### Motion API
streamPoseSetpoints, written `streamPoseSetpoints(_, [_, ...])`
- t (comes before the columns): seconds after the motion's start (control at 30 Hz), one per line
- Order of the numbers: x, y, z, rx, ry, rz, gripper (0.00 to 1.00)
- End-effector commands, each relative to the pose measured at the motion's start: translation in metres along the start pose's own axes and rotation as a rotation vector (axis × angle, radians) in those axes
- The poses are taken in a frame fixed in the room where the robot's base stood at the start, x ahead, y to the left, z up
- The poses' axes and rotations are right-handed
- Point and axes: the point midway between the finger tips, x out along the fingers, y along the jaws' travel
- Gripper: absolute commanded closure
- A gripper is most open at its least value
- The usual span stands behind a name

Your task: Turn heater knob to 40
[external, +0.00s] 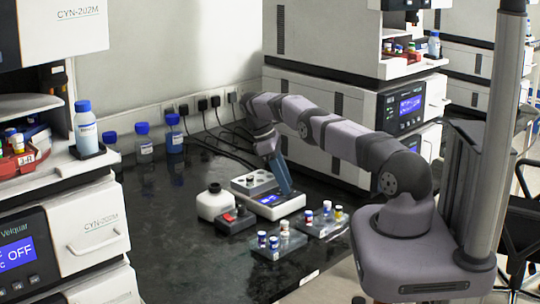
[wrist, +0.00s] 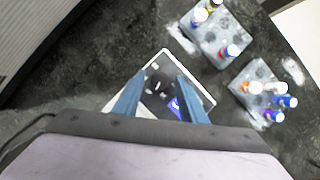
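The heater (external: 283,209) is a small white device with a blue display, on the black bench under my gripper. In the wrist view the heater (wrist: 205,97) shows as a white-edged dark panel with small pale marks, its blue display (wrist: 175,107) near the right finger. My gripper (external: 286,190) points down over the heater, its blue fingers hiding part of it. In the wrist view my gripper (wrist: 161,74) has its two fingers apart with nothing between them. I cannot make out the knob or its setting, nor whether the fingertips touch the heater.
A grey block with holes (external: 254,182) sits at the heater's back. Two vial racks (external: 278,245) (external: 322,225) stand in front and right. Bench at front left is clear.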

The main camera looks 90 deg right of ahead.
Motion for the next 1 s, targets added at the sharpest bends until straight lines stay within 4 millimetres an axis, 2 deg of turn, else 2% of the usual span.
streamPoseSetpoints(0.2, [0.000, 0.000, 0.000, 0.000, -0.001, -0.001, 0.62])
streamPoseSetpoints(0.37, [-0.009, 0.000, 0.004, 0.001, 0.001, 0.001, 0.62])
streamPoseSetpoints(0.47, [-0.021, 0.001, 0.008, 0.002, 0.002, 0.002, 0.62])
streamPoseSetpoints(0.7, [-0.062, 0.000, 0.026, 0.000, 0.000, 0.000, 0.62])
streamPoseSetpoints(1.0, [-0.086, 0.000, 0.036, 0.000, 0.000, 0.000, 0.62])
